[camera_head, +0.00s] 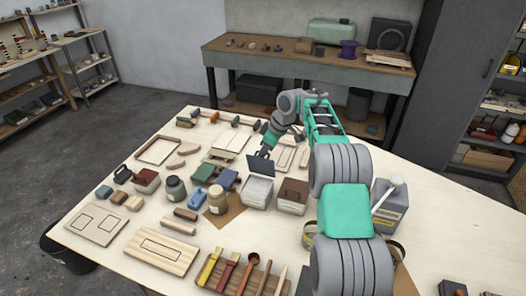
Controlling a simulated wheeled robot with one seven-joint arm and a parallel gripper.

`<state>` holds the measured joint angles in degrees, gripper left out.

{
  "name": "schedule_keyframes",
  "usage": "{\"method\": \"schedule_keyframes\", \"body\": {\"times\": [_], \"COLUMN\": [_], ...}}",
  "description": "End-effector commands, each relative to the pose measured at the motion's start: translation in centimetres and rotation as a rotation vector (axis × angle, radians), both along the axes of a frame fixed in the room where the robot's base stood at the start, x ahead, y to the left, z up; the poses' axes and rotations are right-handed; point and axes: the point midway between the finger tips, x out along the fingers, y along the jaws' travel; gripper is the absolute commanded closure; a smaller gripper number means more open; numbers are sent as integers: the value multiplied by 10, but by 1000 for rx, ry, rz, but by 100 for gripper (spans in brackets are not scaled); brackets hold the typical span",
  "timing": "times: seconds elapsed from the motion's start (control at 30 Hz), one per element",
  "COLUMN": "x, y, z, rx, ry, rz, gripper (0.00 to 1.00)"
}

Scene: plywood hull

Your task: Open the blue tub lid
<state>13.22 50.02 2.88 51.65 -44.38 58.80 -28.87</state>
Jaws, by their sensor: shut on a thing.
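A white tub (257,193) stands near the middle of the plywood table. Its dark blue lid (261,168) stands raised and tilted at the tub's back edge, so the tub's pale top shows. My gripper (264,153) is at the lid's upper edge, shut on the lid. It comes down from the upper right, behind the tub. The fingertips are small and partly hidden in this view.
A tub with a brown lid (293,194) stands close on the right. A grey canister (389,205) is right of my arm. A tool rack (240,275) lies in front.

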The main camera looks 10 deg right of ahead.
Motion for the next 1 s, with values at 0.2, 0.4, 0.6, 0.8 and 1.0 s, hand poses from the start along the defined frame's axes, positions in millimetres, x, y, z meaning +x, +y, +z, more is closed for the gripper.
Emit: {"method": "schedule_keyframes", "body": {"times": [0.2, 0.4, 0.6, 0.8, 1.0], "x": [2, 1, 1, 1, 0], "y": [-5, -8, -10, -9, -9], "z": [2, 1, 1, 1, 5], "rx": [4, 4, 3, 3, 2], "ry": [12, 17, 17, 17, 16], "rz": [1, -4, -7, -5, -2], "gripper": [100, 100, 90, 83, 83]}}
